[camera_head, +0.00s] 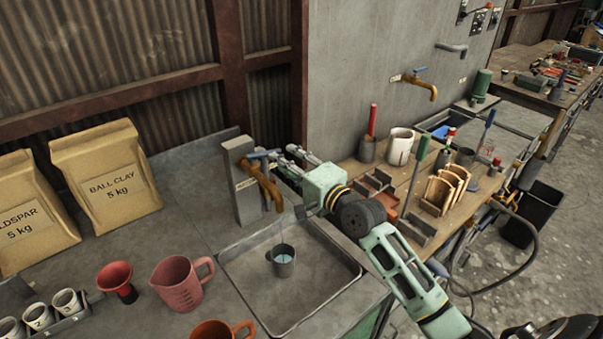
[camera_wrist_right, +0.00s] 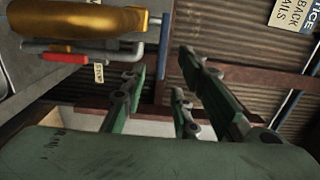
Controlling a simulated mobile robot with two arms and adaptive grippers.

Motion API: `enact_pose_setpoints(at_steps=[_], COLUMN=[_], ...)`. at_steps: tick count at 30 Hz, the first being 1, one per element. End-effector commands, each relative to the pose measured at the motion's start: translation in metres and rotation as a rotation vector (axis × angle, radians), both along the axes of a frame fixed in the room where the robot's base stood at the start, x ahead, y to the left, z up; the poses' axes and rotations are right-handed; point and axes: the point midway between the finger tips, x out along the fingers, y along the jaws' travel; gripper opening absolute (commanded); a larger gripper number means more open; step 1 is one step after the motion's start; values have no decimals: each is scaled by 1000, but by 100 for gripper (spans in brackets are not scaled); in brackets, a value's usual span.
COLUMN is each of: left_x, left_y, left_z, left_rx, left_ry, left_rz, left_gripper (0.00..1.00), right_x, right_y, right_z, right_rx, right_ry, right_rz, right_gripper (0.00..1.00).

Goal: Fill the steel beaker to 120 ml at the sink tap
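The steel beaker (camera_head: 284,268) stands upright in the sink basin (camera_head: 330,281), under the brass tap (camera_head: 267,188). Pale liquid shows inside it; its level against any marks is too small to read. A faint thin line under the spout may be a stream. The tap has a blue lever (camera_head: 262,154) on top. My right gripper (camera_head: 291,160) is just right of the tap, reaching past it near the lever. In the right wrist view its green fingers (camera_wrist_right: 170,88) are apart with nothing between them, and a brass spout (camera_wrist_right: 75,22) shows at upper left. My left gripper is out of view.
Clay bags (camera_head: 107,180) stand behind. Right of my arm, a wooden bench (camera_head: 455,215) holds tools and pots.

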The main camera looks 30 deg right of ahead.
Motion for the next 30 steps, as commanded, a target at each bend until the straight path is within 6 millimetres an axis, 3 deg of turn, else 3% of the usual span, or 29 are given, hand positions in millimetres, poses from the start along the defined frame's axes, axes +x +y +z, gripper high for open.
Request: enact_pose_setpoints(at_steps=[6,12,30], left_x=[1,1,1], left_y=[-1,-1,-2], left_z=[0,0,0], left_rx=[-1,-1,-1], left_ry=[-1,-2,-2], left_rz=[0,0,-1], left_gripper=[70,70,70], right_x=[-40,-58,-61], right_y=[-10,-15,-16], right_z=[-1,0,0], right_rx=[-3,-1,-1], right_ry=[2,0,0], right_rz=[0,0,1], right_gripper=[28,28,28])
